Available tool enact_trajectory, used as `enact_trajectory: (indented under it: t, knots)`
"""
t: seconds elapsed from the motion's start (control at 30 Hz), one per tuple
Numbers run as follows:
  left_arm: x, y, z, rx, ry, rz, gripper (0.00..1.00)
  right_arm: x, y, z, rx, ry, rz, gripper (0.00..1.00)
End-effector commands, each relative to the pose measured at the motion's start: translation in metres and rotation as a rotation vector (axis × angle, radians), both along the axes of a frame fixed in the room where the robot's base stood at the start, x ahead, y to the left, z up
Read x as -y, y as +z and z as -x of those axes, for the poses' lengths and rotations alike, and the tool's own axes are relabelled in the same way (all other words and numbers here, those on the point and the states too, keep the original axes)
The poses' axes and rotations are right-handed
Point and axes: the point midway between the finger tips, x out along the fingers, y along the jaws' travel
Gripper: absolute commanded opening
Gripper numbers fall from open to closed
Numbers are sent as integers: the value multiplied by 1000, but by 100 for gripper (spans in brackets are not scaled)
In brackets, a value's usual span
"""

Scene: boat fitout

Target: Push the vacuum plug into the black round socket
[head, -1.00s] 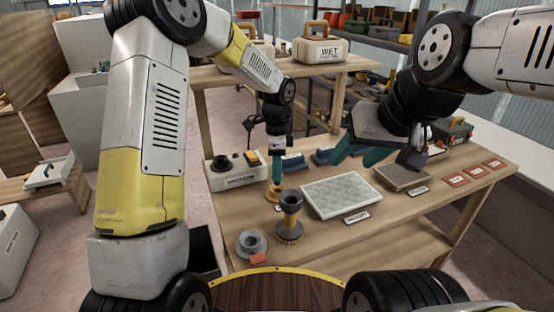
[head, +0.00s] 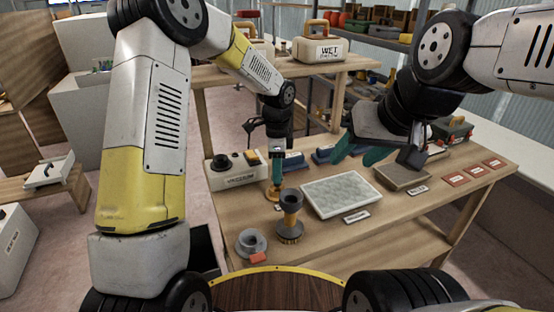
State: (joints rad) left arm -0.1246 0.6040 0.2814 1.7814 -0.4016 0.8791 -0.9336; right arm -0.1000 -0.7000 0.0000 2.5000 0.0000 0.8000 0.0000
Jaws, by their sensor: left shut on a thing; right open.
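The white vacuum box (head: 238,177) stands at the left end of the table. A black round socket (head: 222,164) is on its top, left of an orange switch (head: 251,156). My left gripper (head: 274,186) points down just right of the box, apart from that socket. It is shut on a small orange-brown piece (head: 273,195), apparently the plug, mostly hidden by the fingers. Whether that piece touches the table I cannot tell. My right gripper (head: 362,154) is open and empty above the back of the table, with teal fingers spread.
A brush with an orange-banded handle (head: 290,218) stands close in front of my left gripper. A grey ring-shaped part (head: 251,243) lies near the front left edge. A pale textured panel (head: 342,196) and a brown block (head: 403,177) lie to the right.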

Motion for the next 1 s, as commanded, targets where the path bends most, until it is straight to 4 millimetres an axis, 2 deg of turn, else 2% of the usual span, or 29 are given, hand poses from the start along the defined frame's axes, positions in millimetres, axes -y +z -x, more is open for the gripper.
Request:
enact_trajectory:
  t: [1.0]
  knots:
    - [0,-26,0,0,0,0,0,0,0,0,0,0,0,50]
